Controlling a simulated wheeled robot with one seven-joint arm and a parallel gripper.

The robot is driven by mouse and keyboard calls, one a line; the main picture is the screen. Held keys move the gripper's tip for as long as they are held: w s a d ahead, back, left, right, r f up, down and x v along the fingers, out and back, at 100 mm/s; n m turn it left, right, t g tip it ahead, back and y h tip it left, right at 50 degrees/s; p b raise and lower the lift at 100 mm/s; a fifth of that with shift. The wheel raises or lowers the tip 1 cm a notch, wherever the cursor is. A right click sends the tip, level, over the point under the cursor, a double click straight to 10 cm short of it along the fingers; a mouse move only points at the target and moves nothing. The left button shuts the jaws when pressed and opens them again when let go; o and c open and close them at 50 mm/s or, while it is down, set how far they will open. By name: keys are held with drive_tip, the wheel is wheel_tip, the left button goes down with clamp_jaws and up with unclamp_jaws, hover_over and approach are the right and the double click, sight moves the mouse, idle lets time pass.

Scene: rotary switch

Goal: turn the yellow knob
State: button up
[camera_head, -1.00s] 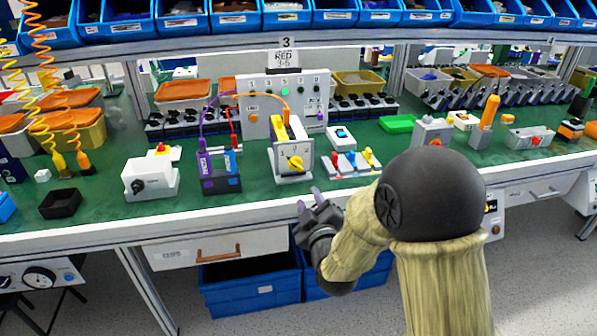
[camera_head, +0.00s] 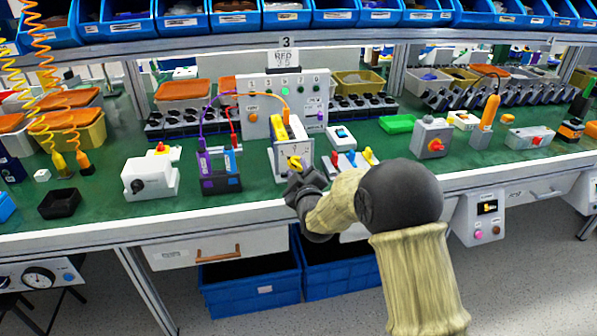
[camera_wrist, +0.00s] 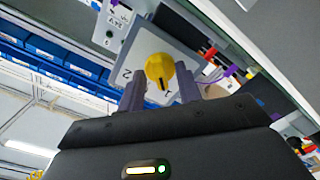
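The yellow knob (camera_head: 294,162) sits on the front face of a white switch box (camera_head: 308,146) in the middle of the green bench. In the wrist view the round yellow knob (camera_wrist: 160,69) shows on its pale grey plate (camera_wrist: 143,50), with printed digits around it. My gripper (camera_wrist: 159,95) is open. Its two grey fingers stand apart, with the knob appearing between and just beyond their tips. Whether they touch it cannot be told. In the head view my gripper (camera_head: 295,178) is just in front of the knob and hides the box's lower part.
A purple-and-black device (camera_head: 219,172) with cables stands left of the switch box. A small panel with coloured levers (camera_head: 350,160) is close on its right. A white box with a black knob (camera_head: 150,178) is further left. Blue bins (camera_head: 250,284) are below the bench.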

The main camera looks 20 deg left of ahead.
clamp_jaws()
drive_tip(key=shift+f+m+b, duration=0.1)
drive_tip(key=shift+m+b, duration=0.2)
drive_tip(key=shift+m, duration=0.1)
drive_tip(key=m+b, duration=0.2)
drive_tip(key=m, duration=0.1)
drive_tip(key=shift+f, duration=0.1)
drive_tip(key=m+b, duration=0.2)
drive_tip(key=m, duration=0.3)
drive_tip(key=m+b, duration=0.3)
drive_tip(key=m, duration=0.2)
drive_tip(key=shift+m+b, duration=0.75)
drive_tip(key=shift+m, duration=1.45)
drive_tip(key=shift+a, duration=0.1)
